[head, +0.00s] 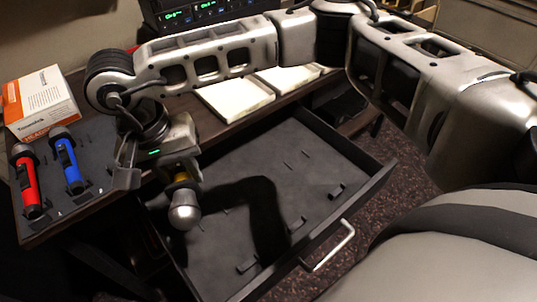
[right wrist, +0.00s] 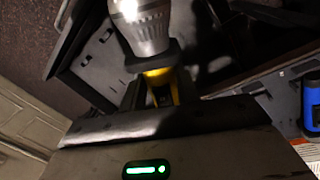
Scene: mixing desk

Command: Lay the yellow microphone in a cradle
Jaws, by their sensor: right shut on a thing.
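The yellow microphone has a silver grille head (head: 184,212) and a yellow body (head: 181,178). My right gripper (head: 182,168) is shut on its yellow body and holds it head down over the open drawer's left side. Most of the body is hidden by the gripper. In the right wrist view the grille (right wrist: 148,28) and a strip of yellow (right wrist: 160,82) show beyond the gripper. A dark cradle tray (head: 92,160) on the desk holds a red microphone (head: 30,188) and a blue microphone (head: 70,163). My left gripper is not in view.
The open drawer (head: 330,222) has a dark lining with small raised holders and a metal handle (head: 334,246). An orange and white box (head: 42,100) stands behind the tray. Open white pages (head: 238,97) lie on the desk. Lit audio gear (head: 200,12) stands at the back.

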